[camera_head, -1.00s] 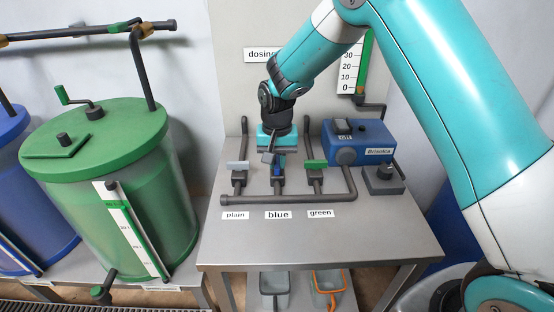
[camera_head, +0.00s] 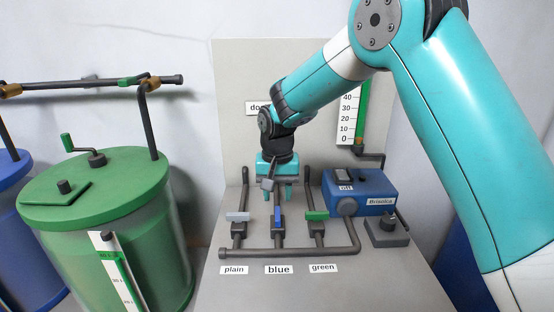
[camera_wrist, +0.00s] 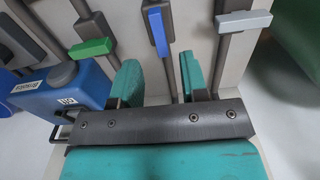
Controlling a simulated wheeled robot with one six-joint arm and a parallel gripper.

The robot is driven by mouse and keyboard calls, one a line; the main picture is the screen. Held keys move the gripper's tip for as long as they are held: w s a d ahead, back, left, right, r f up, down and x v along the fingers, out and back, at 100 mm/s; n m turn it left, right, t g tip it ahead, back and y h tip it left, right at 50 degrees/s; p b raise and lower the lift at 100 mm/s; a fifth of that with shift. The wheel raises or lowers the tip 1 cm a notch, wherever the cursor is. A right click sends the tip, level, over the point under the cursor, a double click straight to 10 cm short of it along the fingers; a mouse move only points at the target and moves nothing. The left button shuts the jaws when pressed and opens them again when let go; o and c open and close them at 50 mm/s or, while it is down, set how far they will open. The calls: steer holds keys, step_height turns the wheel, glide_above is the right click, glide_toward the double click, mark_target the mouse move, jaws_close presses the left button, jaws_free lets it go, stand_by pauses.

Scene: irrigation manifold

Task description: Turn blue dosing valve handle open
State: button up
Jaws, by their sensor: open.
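The blue dosing valve handle (camera_head: 278,215) is a narrow blue bar lying along its pipe, in the middle of the manifold above the "blue" label (camera_head: 279,269). It also shows in the wrist view (camera_wrist: 157,32), ahead of the fingertips and in line between them. My gripper (camera_head: 279,195) has its two teal fingers apart, just behind and above the blue handle. In the wrist view the gap of my gripper (camera_wrist: 160,66) is empty, and the fingers do not appear to touch the handle.
A grey handle (camera_head: 238,217) and a green handle (camera_head: 317,215) stand close on either side, both crosswise to their pipes. A blue pump box (camera_head: 360,193) is at the right of the bench. A green tank (camera_head: 105,230) stands to the left. The bench front (camera_head: 320,295) is clear.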

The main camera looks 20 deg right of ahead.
mark_target(277, 213)
step_height(277, 213, up, 11)
steer(key=shift+r+b, duration=0.2)
steer(key=shift+b, duration=0.15)
